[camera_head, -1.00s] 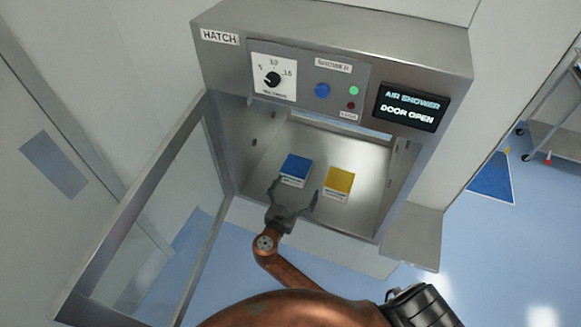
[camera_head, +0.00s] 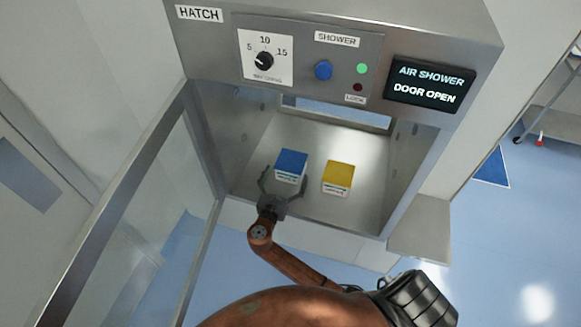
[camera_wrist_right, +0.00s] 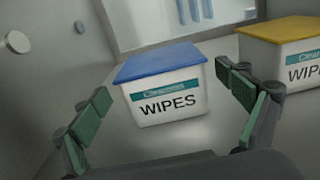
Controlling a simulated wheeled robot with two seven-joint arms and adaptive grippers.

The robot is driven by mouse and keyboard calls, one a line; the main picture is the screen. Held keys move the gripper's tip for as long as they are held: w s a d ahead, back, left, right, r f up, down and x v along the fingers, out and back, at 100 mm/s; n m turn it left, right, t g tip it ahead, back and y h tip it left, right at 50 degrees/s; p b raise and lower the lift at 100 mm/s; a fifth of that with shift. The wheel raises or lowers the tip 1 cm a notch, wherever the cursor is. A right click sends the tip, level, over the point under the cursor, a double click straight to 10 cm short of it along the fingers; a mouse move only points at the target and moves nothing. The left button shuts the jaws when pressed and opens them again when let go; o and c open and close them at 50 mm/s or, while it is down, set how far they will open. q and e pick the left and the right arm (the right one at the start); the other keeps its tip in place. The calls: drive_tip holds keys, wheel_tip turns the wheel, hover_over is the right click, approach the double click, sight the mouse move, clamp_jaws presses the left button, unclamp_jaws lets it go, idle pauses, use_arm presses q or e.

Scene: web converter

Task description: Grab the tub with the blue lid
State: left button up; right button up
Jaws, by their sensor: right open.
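The tub with the blue lid (camera_head: 291,165) stands upright on the floor of the open hatch. In the right wrist view this tub (camera_wrist_right: 165,85) is white with a "WIPES" label and sits between the fingers, a little beyond them. My right gripper (camera_head: 283,187) is open at the near side of the tub, its fingers spread to either side. In the right wrist view the gripper (camera_wrist_right: 170,105) holds nothing, and gaps show between its fingers and the tub. My left gripper is not in view.
A tub with a yellow lid (camera_head: 338,177) stands just right of the blue-lidded one, close to the right finger. The hatch (camera_head: 385,165) has metal side walls. Its glass door (camera_head: 150,215) stands open at left. The display (camera_head: 427,84) reads "DOOR OPEN".

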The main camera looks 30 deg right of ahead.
sight(290, 167)
drive_tip(key=x, duration=0.4)
drive_tip(key=shift+s+f, duration=0.1)
drive_tip(key=shift+c, duration=0.2)
drive_tip(key=c, duration=1.3)
